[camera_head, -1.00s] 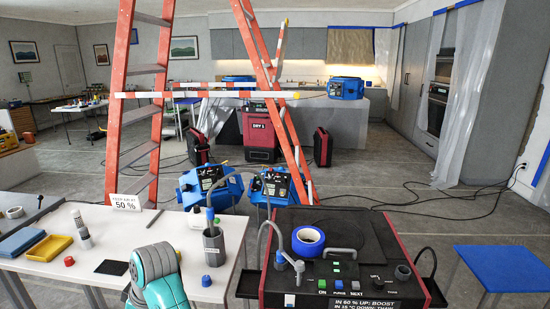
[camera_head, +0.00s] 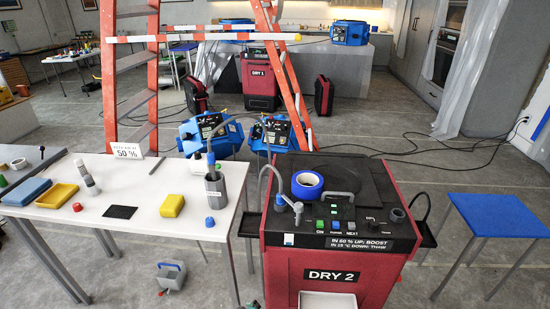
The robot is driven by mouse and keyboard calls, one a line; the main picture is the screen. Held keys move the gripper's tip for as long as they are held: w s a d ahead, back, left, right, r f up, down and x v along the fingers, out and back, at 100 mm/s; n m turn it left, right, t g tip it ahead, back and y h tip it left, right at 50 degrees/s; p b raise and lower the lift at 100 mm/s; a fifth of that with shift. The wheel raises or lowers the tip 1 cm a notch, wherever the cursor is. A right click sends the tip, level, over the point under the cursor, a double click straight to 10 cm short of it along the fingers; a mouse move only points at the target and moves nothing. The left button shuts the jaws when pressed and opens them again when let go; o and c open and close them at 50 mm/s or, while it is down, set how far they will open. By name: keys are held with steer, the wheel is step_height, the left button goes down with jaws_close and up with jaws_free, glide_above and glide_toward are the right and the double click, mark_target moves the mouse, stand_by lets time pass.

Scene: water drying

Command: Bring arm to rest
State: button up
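The white table (camera_head: 140,224) stands at the left, and the dark red dryer marked DRY 2 (camera_head: 375,278) stands right of centre. On the dryer's top lie a roll of blue tape (camera_head: 307,185), a small valve with a grey hose and a row of buttons.
An orange ladder (camera_head: 131,75) stands behind. A blue-topped stand (camera_head: 500,214) is at right.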

steer(key=s+d+f+m+t+h, duration=0.2)
steer(key=s+d+m+t, duration=0.35)
steer(key=s+d, duration=1.6)
steer(key=s+d+r+m+t+h, duration=0.1)
steer(key=s+d+r, duration=0.3)
steer(key=s+r, duration=0.4)
steer(key=s+d+r+m+t+h, duration=0.2)
steer(key=s+d+r+m, duration=0.1)
steer(key=s+r, duration=0.6)
step_height(320, 180, up, 3)
steer(key=shift+s+d+f+m+t, duration=0.15)
steer(key=shift+s+d+m+t, duration=0.05)
steer(key=shift+d+m+t, duration=0.2)
